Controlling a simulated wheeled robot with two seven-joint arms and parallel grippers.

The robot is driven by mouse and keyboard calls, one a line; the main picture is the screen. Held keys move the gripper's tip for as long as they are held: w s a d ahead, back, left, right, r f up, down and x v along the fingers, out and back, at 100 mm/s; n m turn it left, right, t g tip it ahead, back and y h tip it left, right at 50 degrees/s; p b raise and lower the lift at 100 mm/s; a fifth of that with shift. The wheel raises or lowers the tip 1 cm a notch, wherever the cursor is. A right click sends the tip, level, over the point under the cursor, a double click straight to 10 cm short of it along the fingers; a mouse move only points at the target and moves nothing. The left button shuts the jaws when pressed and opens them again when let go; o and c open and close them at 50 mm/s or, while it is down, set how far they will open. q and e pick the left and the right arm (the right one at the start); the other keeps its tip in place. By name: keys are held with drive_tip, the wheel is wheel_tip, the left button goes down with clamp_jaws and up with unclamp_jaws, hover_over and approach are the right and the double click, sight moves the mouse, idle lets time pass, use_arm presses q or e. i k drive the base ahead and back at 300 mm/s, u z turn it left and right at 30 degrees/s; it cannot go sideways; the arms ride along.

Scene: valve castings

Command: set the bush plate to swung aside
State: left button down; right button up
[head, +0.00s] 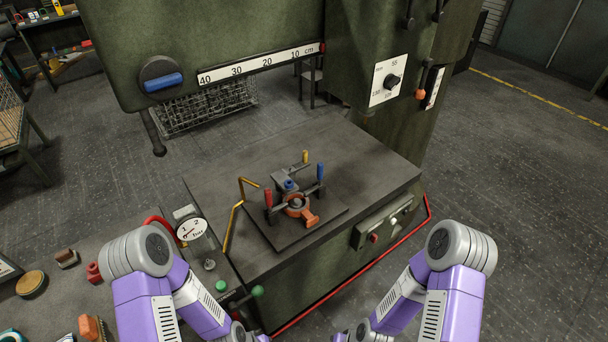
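A small clamping fixture stands on a dark square base plate (322,227) on the machine table. An orange valve casting (310,217) sits in it. A small grey plate with a blue part on top, which looks like the bush plate (281,180), lies at the casting's back left. Whether it covers the casting's bore I cannot tell at this size. Red, blue and yellow handles (320,172) stand up around the fixture. My two arms show at the bottom edge, in front of the machine. Both grippers are out of the picture, and nothing of mine touches the fixture.
The machine table (370,160) is clear behind and right of the fixture. A bent yellow rod (233,222) rises left of it. A gauge (191,229) and a green knob (257,291) are at the left front. The green machine head (220,45) overhangs the back. A red rail (350,280) runs along the front.

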sight(279, 177)
drive_tip(key=k, duration=1.05)
drive_tip(key=z, duration=0.5)
drive_tip(key=i, duration=0.55)
drive_tip(key=z, duration=0.65)
drive_tip(key=i, duration=0.9)
drive_tip(key=u, duration=0.75)
drive_tip(key=i, duration=0.45)
drive_tip(key=u, duration=0.4)
